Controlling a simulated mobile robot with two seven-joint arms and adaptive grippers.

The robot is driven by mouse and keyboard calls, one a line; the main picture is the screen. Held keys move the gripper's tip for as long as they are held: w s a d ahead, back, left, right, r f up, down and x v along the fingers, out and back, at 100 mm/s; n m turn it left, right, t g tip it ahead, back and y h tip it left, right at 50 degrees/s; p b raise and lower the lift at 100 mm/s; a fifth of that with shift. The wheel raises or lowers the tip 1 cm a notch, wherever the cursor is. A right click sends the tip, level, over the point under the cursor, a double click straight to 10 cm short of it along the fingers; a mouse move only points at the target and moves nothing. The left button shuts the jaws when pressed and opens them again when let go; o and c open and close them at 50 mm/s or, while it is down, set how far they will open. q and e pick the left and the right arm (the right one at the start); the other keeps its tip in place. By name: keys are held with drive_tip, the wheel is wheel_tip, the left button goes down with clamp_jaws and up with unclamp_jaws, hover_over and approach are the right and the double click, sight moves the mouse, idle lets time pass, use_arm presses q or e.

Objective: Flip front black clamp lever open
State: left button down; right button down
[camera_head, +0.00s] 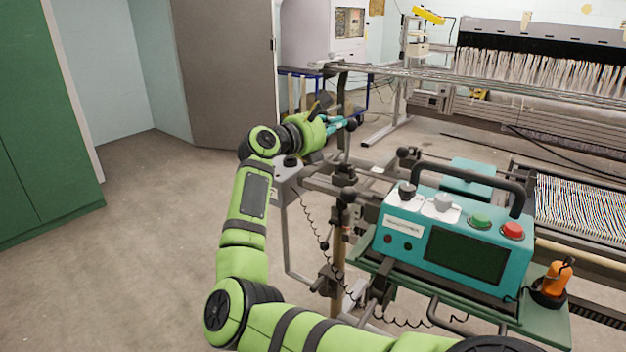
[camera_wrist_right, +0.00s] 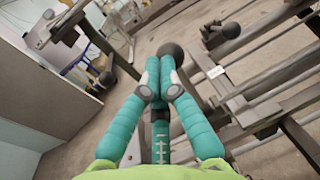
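Several black ball-ended clamp levers show on the grey metal frame. One black knob (camera_head: 351,124) is right at the tips of my right gripper (camera_head: 337,122) in the head view. In the right wrist view, a black knob (camera_wrist_right: 171,50) lies just beyond the teal fingertips of this gripper (camera_wrist_right: 158,80). The fingertips are together, with nothing visible between them. I cannot tell whether they touch the knob. Other black knobs are lower on the frame (camera_head: 348,194) and nearer the control box (camera_head: 404,153). I cannot tell which is the front lever. My left gripper is not in view.
A teal control box (camera_head: 465,245) with buttons and a black handle stands on a green shelf (camera_head: 545,318). An orange bottle (camera_head: 558,278) is at its right. Frame rails and a coiled cable surround the levers. The floor at left (camera_head: 130,260) is clear.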

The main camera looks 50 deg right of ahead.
drive_tip(key=shift+w+d+r+y+p, duration=0.1)
drive_tip(key=shift+d+r+y+p, duration=0.1)
drive_tip(key=shift+d+y+p, duration=0.3)
idle(0.3)
drive_tip(key=shift+a, duration=0.15)
drive_tip(key=a+r, duration=0.2)
drive_tip(key=a, duration=0.4)
drive_tip(key=a+r+b, duration=0.1)
drive_tip(key=a+r, duration=0.1)
drive_tip(key=a, duration=0.5)
drive_tip(key=shift+w+r, duration=0.25)
